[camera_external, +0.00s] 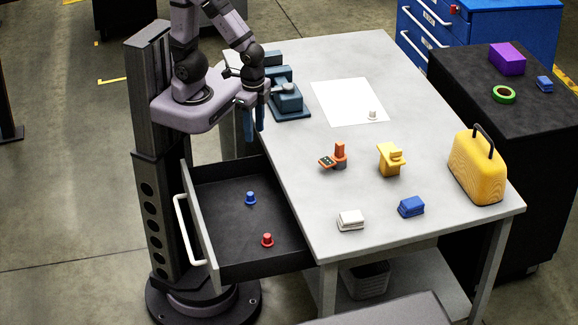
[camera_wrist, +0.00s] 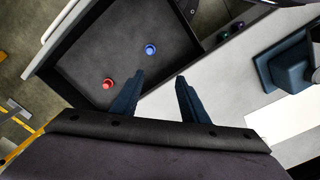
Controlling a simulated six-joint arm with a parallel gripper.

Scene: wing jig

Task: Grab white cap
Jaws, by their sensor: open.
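The white cap (camera_external: 372,115) is small and sits upright on the white sheet (camera_external: 345,98) on the table, near the sheet's front right corner. It does not show in the wrist view. My gripper (camera_external: 254,137) is above the table's left edge, by the open drawer, well to the left of the cap. In the wrist view its two dark fingers (camera_wrist: 158,88) are apart with nothing between them.
The open drawer (camera_external: 225,183) holds a blue cap (camera_external: 250,198) and a red cap (camera_external: 267,240). A dark teal device (camera_external: 288,102) stands beside the sheet. Orange and yellow fixtures (camera_external: 390,158), white and blue blocks (camera_external: 411,206) and a yellow case (camera_external: 476,170) stand farther right.

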